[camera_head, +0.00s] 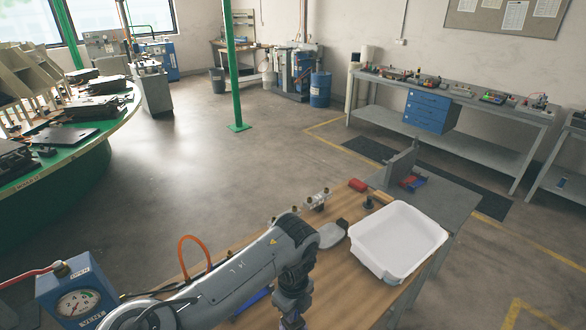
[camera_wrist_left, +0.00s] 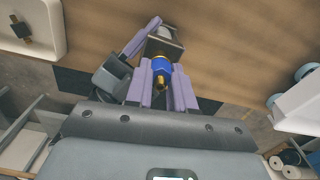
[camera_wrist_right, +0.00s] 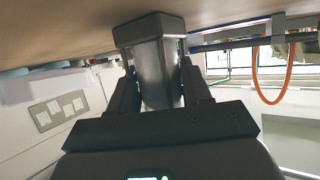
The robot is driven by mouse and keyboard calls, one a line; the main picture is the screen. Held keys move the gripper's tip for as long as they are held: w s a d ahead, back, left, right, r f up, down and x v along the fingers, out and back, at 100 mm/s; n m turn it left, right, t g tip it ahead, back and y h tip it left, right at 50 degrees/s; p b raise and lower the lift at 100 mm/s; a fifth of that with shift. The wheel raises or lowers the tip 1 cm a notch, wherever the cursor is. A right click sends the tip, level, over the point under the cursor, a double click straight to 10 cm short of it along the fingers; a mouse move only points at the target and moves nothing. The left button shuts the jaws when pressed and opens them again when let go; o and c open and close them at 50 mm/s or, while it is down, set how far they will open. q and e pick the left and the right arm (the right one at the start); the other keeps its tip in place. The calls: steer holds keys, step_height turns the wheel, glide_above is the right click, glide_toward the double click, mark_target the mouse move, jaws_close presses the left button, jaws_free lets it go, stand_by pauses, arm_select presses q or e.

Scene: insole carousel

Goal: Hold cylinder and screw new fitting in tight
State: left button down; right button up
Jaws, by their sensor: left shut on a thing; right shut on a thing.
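In the left wrist view my left gripper (camera_wrist_left: 168,82) is shut on a fitting (camera_wrist_left: 161,66) with a blue collar and a brass tip. The fitting is up against the dark metal end of what looks like the cylinder (camera_wrist_left: 165,42); how far it is seated cannot be told. The right gripper is outside the head view.
A white tray (camera_head: 356,262) stands on the right of the wooden bench (camera_head: 338,298). In the left wrist view a brass and black fitting (camera_wrist_left: 23,30) lies in a white tray. A silver part with brass fittings (camera_head: 316,199) and a red cylinder (camera_head: 358,185) sit toward the far edge.

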arm_select(q)
steer(key=c, duration=0.9)
jaws_free()
steer(key=shift+r, duration=0.1)
step_height(320, 180, up, 12)
steer(key=shift+f, duration=0.15)
arm_select(e)
steer(key=o, duration=1.4)
steer(key=shift+s, duration=0.1)
